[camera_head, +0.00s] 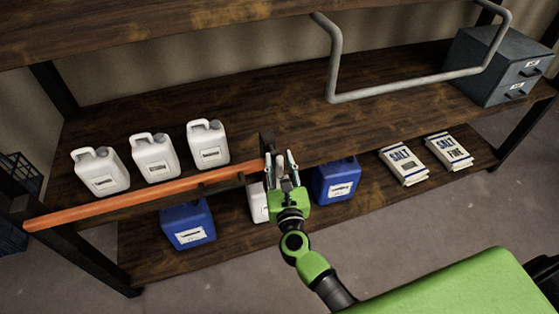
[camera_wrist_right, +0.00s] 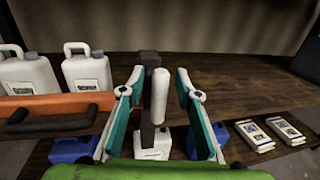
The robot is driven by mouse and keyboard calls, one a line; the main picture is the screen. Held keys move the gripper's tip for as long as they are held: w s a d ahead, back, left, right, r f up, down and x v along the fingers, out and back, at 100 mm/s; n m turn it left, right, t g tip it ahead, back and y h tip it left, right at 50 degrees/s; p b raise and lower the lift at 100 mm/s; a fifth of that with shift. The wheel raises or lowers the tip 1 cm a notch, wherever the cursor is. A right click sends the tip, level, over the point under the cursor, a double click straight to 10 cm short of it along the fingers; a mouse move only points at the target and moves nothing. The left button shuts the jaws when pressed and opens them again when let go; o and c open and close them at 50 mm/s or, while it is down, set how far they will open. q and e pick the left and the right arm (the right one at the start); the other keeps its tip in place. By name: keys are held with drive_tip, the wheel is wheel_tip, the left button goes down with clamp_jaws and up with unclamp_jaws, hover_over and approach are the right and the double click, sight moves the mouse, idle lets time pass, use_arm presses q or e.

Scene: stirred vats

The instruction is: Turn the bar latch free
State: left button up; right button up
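An orange bar (camera_head: 130,199) runs along the front of the middle shelf. Its right end meets a dark upright bracket (camera_head: 267,143), which also shows in the right wrist view (camera_wrist_right: 150,60). A pale, rounded latch handle (camera_wrist_right: 160,95) stands upright at this bracket. My right gripper (camera_head: 280,160) is at the bar's right end. In the right wrist view its two teal-padded fingers (camera_wrist_right: 159,78) are apart, one on each side of the handle, with visible gaps. The handle is mostly hidden by the fingers in the head view. My left gripper is not in view.
A dark pull handle (camera_wrist_right: 50,118) is on the bar. White jugs (camera_head: 154,157) stand behind the bar. Blue canisters (camera_head: 188,224) and salt bags (camera_head: 404,165) are on the lower shelf. A grey pipe frame (camera_head: 400,90) and grey drawer box (camera_head: 495,68) are at right.

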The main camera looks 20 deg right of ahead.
clamp_jaws()
drive_tip(key=n, duration=0.1)
drive_tip(key=n+b, duration=0.2)
drive_tip(key=shift+a+f+t, duration=0.25)
drive_tip(key=shift+a+t, duration=0.05)
drive_tip(key=n+y+b, duration=0.1)
drive_tip(key=n, duration=0.4)
drive_tip(key=a+f+n+t+y+b, duration=0.1)
drive_tip(key=n+b, duration=0.1)
drive_tip(key=n, duration=0.4)
drive_tip(key=n+y+b, duration=0.1)
drive_tip(key=n+b, duration=0.1)
drive_tip(key=n, duration=0.4)
drive_tip(key=shift+a+f+t+y, duration=0.3)
drive_tip(key=shift+f+t, duration=0.1)
